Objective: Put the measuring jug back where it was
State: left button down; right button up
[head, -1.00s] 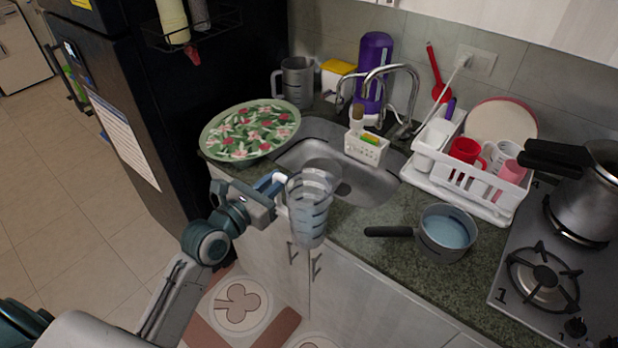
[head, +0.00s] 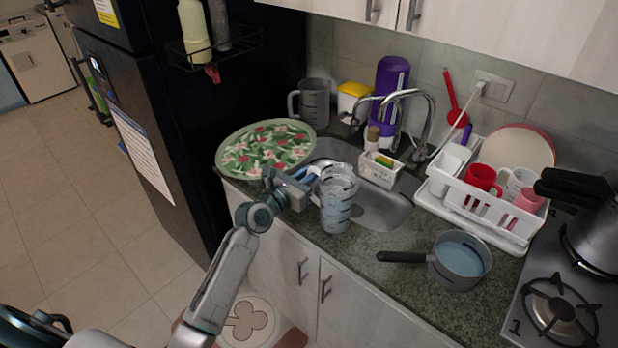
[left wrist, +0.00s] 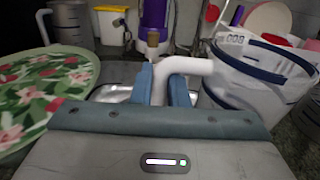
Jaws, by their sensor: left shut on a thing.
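The measuring jug (head: 337,207) is clear with dark bands and a white handle. It appears in front of the sink, over the counter's front strip; whether its base touches the counter I cannot tell. My left gripper (head: 307,181) is shut on its handle from the left. In the left wrist view the handle (left wrist: 184,66) sits between the blue fingers (left wrist: 166,84), and the jug body (left wrist: 254,78), with dark stripes and lettering, is to the right. My right gripper is not in view.
A floral plate (head: 262,150) lies left of the sink (head: 382,210). A grey jug (head: 314,104) stands behind it. A saucepan (head: 459,261) is at the right, its handle towards the jug. A dish rack (head: 487,211) stands behind. The counter between jug and pan is clear.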

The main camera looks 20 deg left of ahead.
pick_arm(q)
jog(key=shift+f, duration=0.55)
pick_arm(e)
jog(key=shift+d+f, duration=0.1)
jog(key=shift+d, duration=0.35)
pick_arm(q)
jog(key=shift+f, duration=0.15)
jog(key=c, duration=1.4)
grip_release()
jog(key=shift+s, duration=0.1)
jog(key=v, duration=1.2)
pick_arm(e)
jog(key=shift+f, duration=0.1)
